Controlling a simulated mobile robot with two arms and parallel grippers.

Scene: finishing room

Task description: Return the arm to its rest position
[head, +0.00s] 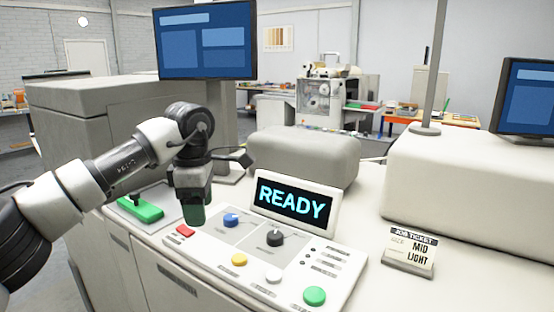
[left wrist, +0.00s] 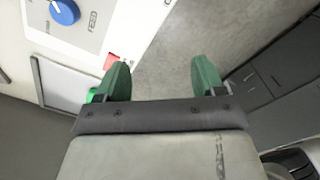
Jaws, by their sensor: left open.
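My left arm comes in from the left in the head view, and its gripper (head: 194,213) points down above the left end of the control panel (head: 205,262). In the left wrist view the left gripper (left wrist: 160,80) has its two green fingers apart with nothing between them. Past the fingers are the panel's edge and the grey floor. The red button (head: 185,231) is close to the gripper; it also shows beside one finger in the left wrist view (left wrist: 112,61). My right gripper is in neither view.
The panel carries a blue knob (head: 231,220), a black knob (head: 275,238), and yellow (head: 239,260), white (head: 273,274) and green (head: 315,296) buttons. A display (head: 293,205) reads READY. A green-handled lever (head: 140,208) is left of the gripper. A job ticket (head: 410,250) reads MID, LIGHT.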

